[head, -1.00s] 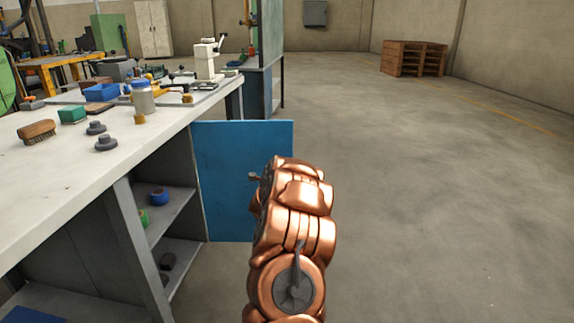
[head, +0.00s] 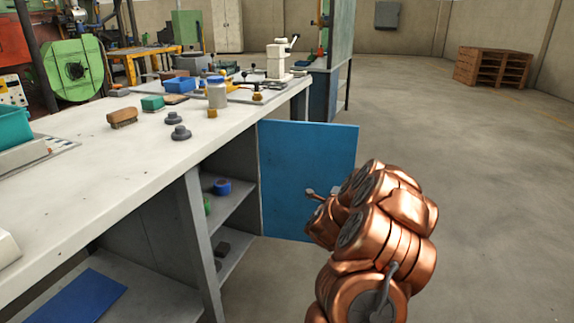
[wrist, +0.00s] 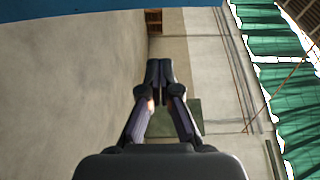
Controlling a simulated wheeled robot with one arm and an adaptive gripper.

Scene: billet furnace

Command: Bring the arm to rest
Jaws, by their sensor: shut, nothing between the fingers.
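My copper-coloured arm (head: 375,240) is folded up at the lower right of the head view, in front of the open blue cabinet door (head: 300,175). In the head view my gripper is hidden behind the arm or too small to make out. In the wrist view my gripper (wrist: 159,68) is shut, its dark fingers together with nothing between them. A blue edge crosses the top of the wrist view, perhaps the door.
A workbench (head: 75,170) fills the left, with a brush (head: 122,118), a jar (head: 217,92) and several small parts on it. Its open shelves hold a blue roll (head: 221,187). Wooden pallets (head: 493,68) stand at the back right. The floor on the right is clear.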

